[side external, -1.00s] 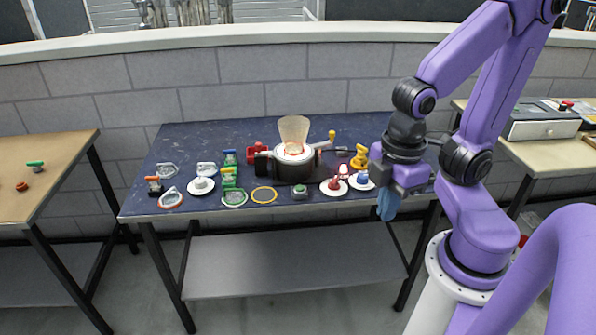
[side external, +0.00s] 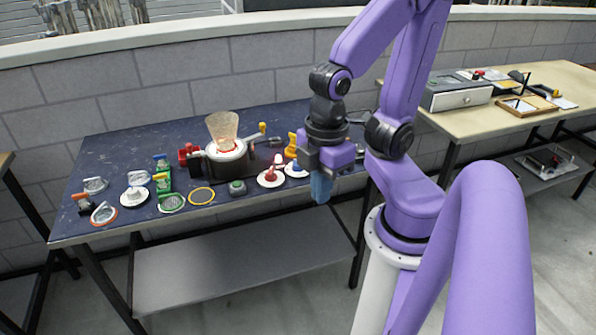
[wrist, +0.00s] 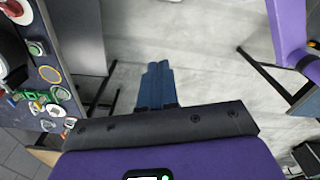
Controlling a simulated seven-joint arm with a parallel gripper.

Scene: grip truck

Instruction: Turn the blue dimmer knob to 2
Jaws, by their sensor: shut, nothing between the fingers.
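The blue dimmer knob (side external: 294,169) sits on a white round plate near the front right of the dark blue workbench in the side view. It is small and partly hidden by my gripper. Any number marks on the plate are too small to read. My gripper (side external: 321,190) points down just to the right of the knob and apart from it, past the bench's front edge. Its blue fingers are shut and empty. In the wrist view my gripper (wrist: 156,68) hangs over the grey floor, and I cannot make out the blue knob there.
A red knob on a white plate (side external: 270,179) stands left of the blue one. A dark green button box (side external: 237,188), yellow ring (side external: 201,196), pot-like device (side external: 227,160) and several small fixtures are farther left. A yellow object (side external: 291,145) stands behind the knob.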

